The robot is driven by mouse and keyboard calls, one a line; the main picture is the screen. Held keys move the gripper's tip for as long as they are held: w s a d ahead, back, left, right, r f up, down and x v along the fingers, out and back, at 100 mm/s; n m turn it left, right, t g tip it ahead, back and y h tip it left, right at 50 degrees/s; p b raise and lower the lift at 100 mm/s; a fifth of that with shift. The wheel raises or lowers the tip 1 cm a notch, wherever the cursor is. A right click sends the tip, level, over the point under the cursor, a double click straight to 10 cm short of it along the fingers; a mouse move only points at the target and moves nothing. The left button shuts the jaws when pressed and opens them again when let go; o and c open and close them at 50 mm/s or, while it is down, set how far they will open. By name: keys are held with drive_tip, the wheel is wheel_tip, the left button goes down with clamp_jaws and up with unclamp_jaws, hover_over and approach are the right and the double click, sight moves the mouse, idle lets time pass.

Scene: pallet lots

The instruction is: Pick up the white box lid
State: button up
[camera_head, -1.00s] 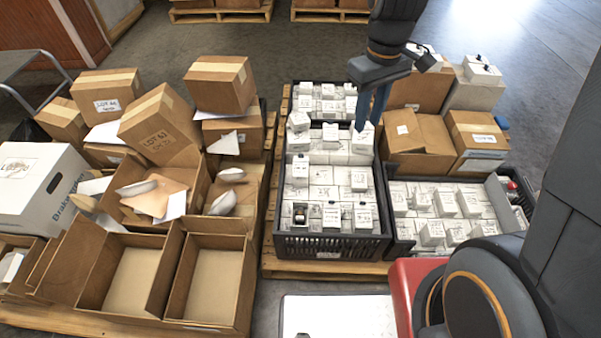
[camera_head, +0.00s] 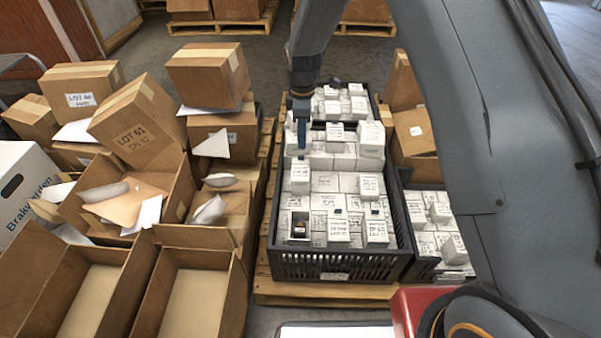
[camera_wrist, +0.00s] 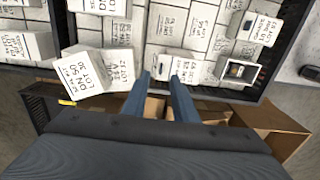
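Many small white lettered boxes fill a black crate (camera_head: 322,266). One box (camera_head: 299,226) at its front left corner is open at the top, with a dark item inside. An open-topped box also shows at the right of the wrist view (camera_wrist: 242,71). I cannot tell which piece is the white box lid. My gripper (camera_head: 302,146) points down over the left part of the crate, near a raised box (camera_head: 300,176). In the wrist view its two blue fingers (camera_wrist: 162,74) are apart with nothing between them. A tilted white box (camera_wrist: 80,71) stands left of them.
A second crate of white boxes (camera_head: 438,268) is at the right, partly hidden by my arm. Open cardboard boxes (camera_head: 190,300) and stacked cartons (camera_head: 208,77) stand at the left. A narrow strip of pallet (camera_head: 262,215) runs along the crate's left side.

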sight(301, 168)
drive_tip(key=f+b, duration=0.1)
drive_tip(key=f, duration=0.2)
drive_tip(key=f+b, duration=0.1)
drive_tip(key=f, duration=0.2)
drive_tip(key=shift+s+a+f, duration=0.1)
drive_tip(key=shift+a+f, duration=0.1)
drive_tip(key=shift+f, duration=0.2)
drive_tip(key=shift+c, duration=0.2)
clamp_jaws()
